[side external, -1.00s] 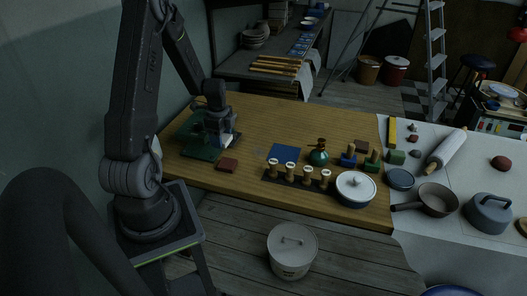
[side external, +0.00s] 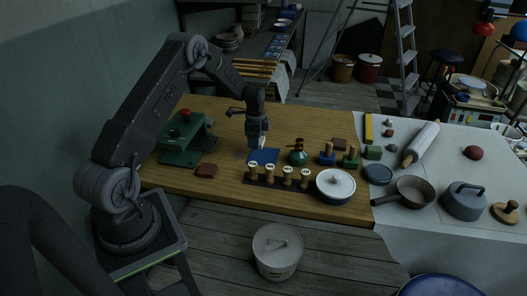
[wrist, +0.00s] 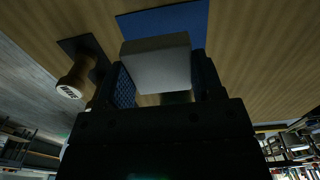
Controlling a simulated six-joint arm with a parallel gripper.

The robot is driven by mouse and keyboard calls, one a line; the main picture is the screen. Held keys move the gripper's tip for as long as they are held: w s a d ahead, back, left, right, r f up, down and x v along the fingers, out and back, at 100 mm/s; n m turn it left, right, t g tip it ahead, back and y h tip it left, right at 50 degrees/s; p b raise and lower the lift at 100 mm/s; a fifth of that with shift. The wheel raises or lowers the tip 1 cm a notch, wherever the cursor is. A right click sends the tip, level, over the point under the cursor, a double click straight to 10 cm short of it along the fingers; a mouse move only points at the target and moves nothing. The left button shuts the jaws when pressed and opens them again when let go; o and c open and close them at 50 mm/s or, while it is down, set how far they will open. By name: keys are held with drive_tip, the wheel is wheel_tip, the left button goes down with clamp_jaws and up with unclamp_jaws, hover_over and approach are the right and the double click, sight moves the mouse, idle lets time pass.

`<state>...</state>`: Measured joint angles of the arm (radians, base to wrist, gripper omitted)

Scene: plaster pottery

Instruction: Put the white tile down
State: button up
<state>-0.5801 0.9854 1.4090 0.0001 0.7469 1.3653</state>
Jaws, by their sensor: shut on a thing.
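The white tile (wrist: 158,62) is a pale block between the two fingers of my gripper (wrist: 162,85) in the wrist view. My gripper is shut on it. In the side view my gripper (side external: 255,146) points down at the left back edge of a flat blue square (side external: 264,157) on the wooden table. The blue square also shows beyond the tile in the wrist view (wrist: 165,20). The tile is small and mostly hidden in the side view. I cannot tell whether it touches the surface below.
A green press (side external: 184,143) with a red knob stands to the left, a dark red block (side external: 206,171) before it. A rack of wooden stamps (side external: 270,179) lies in front of the blue square.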

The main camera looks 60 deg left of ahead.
sight(264, 156)
drive_tip(key=shift+w+d+f, duration=0.4)
drive_tip(key=shift+w+f, duration=0.05)
drive_tip(key=shift+w, duration=0.15)
drive_tip(key=shift+w+d+f, duration=0.35)
drive_tip(key=shift+w+f, duration=0.05)
drive_tip(key=shift+w, duration=0.15)
drive_tip(key=shift+f, duration=1.95)
drive_tip(key=shift+f, duration=0.1)
drive_tip(key=o, duration=1)
